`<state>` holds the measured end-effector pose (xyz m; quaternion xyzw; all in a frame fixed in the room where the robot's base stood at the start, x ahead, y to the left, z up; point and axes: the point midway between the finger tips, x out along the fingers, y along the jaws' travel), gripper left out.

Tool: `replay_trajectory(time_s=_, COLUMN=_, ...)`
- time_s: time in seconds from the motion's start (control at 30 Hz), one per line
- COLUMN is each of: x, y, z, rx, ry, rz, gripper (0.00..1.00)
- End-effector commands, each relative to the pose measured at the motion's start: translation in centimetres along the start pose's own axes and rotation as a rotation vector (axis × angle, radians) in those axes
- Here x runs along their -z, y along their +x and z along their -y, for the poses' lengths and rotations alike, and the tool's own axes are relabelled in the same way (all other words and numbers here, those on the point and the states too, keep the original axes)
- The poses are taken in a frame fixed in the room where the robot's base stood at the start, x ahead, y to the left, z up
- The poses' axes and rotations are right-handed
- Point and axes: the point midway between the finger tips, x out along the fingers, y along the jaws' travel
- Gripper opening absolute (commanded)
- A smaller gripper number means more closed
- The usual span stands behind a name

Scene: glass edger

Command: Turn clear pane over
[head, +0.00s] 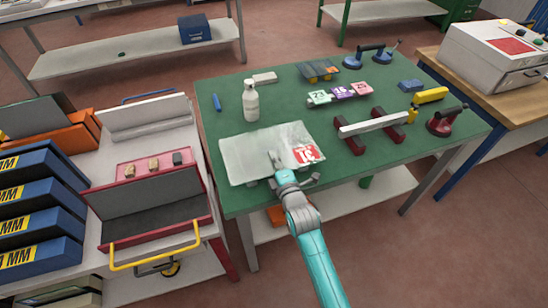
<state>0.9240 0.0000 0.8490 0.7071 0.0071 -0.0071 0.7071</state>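The clear pane (248,156) lies on the green table (222,202) near its front left corner, looking pale and see-through. A red and white label (305,153) shows at its right end. My gripper (277,160) is at the pane's near edge, around the middle of its length, with its fingertips over the pane in the picture. The view is too small to tell whether the fingers are closed on the pane or only beside it.
A white bottle (251,102) stands just behind the pane. A pale bar on dark red supports (373,125) and a red suction cup (446,120) are to the right. Numbered blocks (343,92) lie farther back. A cart with an open tray (150,205) stands left.

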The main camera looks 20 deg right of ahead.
Motion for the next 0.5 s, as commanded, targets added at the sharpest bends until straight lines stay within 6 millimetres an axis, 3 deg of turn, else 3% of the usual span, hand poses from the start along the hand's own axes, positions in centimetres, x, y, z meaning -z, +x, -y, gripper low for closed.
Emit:
replay_trajectory(time_s=0.4, x=0.0, y=0.03, z=0.36, rx=-0.004, ry=0.0, rz=0.0, gripper=0.0)
replay_trajectory(time_s=0.5, x=0.0, y=0.03, z=0.36, rx=-0.003, ry=0.0, rz=0.0, gripper=0.26)
